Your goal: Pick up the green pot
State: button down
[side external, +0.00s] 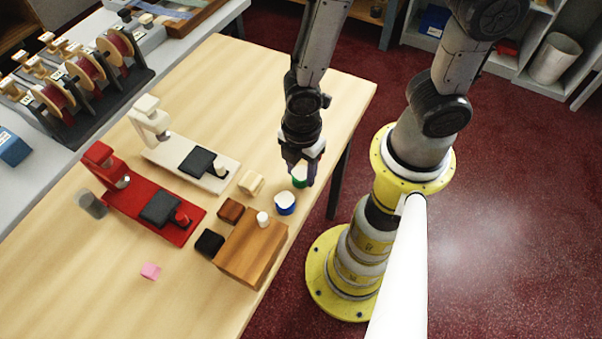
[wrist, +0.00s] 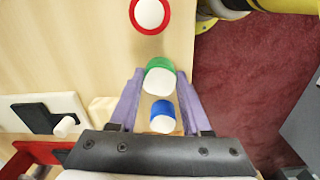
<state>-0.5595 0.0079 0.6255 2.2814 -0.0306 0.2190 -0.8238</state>
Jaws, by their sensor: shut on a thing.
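The green pot (side external: 298,182) with a white top is at my gripper (side external: 303,172), near the table's right edge in the side view. In the wrist view the green pot (wrist: 159,78) sits between the two purple fingers of my gripper (wrist: 157,84), which are shut on it. Whether it touches the table or is slightly raised I cannot tell. The blue pot (side external: 285,204), also white-topped, stands close by, and shows in the wrist view (wrist: 162,117) too.
A red-rimmed pot (wrist: 150,14) stands at the top of the wrist view. A wooden block (side external: 250,250) with a small white piece (side external: 262,219) lies near the table edge. The white device (side external: 190,160) and red device (side external: 150,205) stand left.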

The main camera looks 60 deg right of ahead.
aim_at(300, 174)
jog(key=shift+r, duration=0.15)
jog(key=shift+r, duration=0.3)
notch_tip(300, 174, up, 2)
jog(key=shift+w+r, duration=0.1)
jog(key=shift+r, duration=0.1)
jog(key=s+d+r, duration=0.7)
jog(key=s+r, duration=0.2)
jog(key=s, duration=0.3)
jog(key=shift+d+r, duration=0.15)
jog(key=shift+r, duration=0.2)
